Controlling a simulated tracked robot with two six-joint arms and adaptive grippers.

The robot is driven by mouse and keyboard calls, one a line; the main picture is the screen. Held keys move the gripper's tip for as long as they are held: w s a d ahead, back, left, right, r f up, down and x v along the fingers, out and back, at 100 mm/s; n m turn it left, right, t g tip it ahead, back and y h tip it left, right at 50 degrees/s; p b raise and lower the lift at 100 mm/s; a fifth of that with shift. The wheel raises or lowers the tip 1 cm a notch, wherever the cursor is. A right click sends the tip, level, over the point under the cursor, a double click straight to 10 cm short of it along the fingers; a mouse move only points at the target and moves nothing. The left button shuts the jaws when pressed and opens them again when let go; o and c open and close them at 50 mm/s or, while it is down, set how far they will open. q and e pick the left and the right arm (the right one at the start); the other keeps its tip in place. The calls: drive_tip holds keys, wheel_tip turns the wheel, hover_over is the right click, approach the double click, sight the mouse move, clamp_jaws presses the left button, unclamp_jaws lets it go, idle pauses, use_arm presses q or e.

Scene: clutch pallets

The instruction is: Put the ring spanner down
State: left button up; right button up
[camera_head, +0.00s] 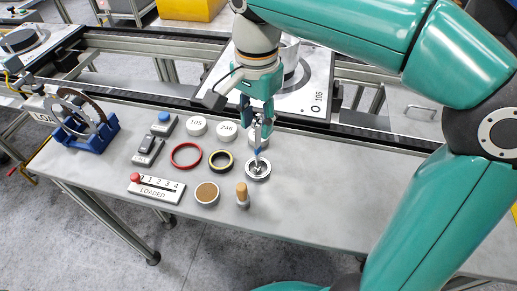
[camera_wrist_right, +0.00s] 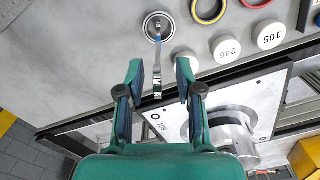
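The ring spanner (camera_head: 257,153) is a slim metal tool with a blue mark on its shank. Its far end is at a round metal piece (camera_head: 258,172) on the bench; I cannot tell whether it rests in it or on it. My right gripper (camera_head: 259,122) is above the bench, pointing down. In the right wrist view the spanner (camera_wrist_right: 157,62) runs from the round piece (camera_wrist_right: 157,27) to between the two fingers of my gripper (camera_wrist_right: 160,82). The fingers are apart, with a visible gap on both sides of the spanner. My left gripper does not show.
White discs marked 105 (camera_head: 196,125) and 246 (camera_head: 227,131), a red ring (camera_head: 186,155), a yellow-black ring (camera_head: 221,161), a cork-topped disc (camera_head: 207,193) and a wooden-handled tool (camera_head: 242,195) stand nearby. A blue stand (camera_head: 88,137) is left. The bench (camera_head: 325,195) is clear at right.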

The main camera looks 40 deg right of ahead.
sight(258, 147)
wheel_tip(258, 147, down, 4)
drive_tip(key=shift+s+f, duration=0.1)
clamp_jaws()
